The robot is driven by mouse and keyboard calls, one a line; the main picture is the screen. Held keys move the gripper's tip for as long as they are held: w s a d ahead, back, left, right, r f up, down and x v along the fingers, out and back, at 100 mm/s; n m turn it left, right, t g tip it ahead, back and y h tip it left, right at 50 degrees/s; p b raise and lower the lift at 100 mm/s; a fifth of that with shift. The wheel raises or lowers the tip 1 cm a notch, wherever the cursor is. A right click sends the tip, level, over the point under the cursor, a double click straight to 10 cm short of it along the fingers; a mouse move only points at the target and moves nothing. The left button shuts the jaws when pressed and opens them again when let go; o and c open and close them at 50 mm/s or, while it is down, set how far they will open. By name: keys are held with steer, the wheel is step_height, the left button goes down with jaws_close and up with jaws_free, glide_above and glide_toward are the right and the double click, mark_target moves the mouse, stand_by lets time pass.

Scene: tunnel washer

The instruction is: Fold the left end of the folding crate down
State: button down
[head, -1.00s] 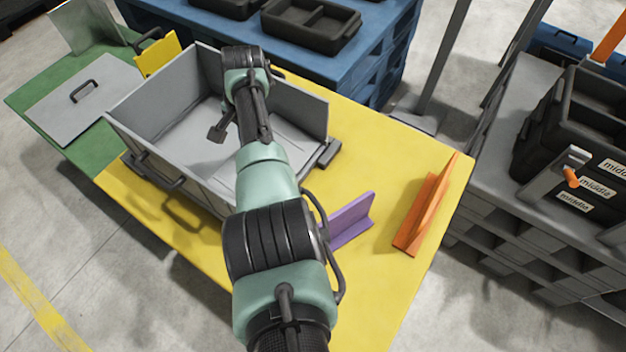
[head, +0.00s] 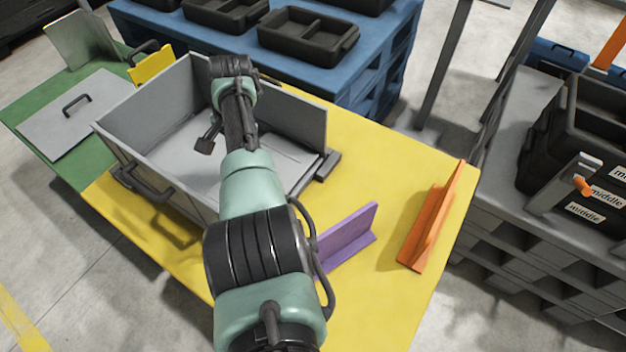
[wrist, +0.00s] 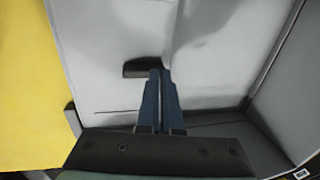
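The grey folding crate (head: 160,98) stands on the yellow table. Its left end (head: 145,95) is upright, and the long far wall (head: 300,112) and the near wall stand too. At the right the floor runs out to a dark handle (head: 329,165) lying low, so that end looks folded down. My gripper (head: 208,138) hangs inside the crate, apart from the left end. In the wrist view its blue fingers (wrist: 160,95) are together. A dark block (wrist: 143,68) shows at their tips; I cannot tell whether it belongs to the gripper.
Purple (head: 345,240) and orange (head: 432,225) angled pieces stand on the yellow table (head: 380,290) at the right. A grey lid-like panel (head: 75,115) lies on the green table at the left. Black trays (head: 308,38) stand on a blue pallet behind. Black boxes stand far right.

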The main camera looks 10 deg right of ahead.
step_height(320, 180, up, 5)
steer(key=p, duration=0.5)
steer(key=shift+f+p, duration=0.2)
steer(key=shift+p, duration=0.1)
step_height(320, 180, up, 9)
steer(key=w+a, duration=0.2)
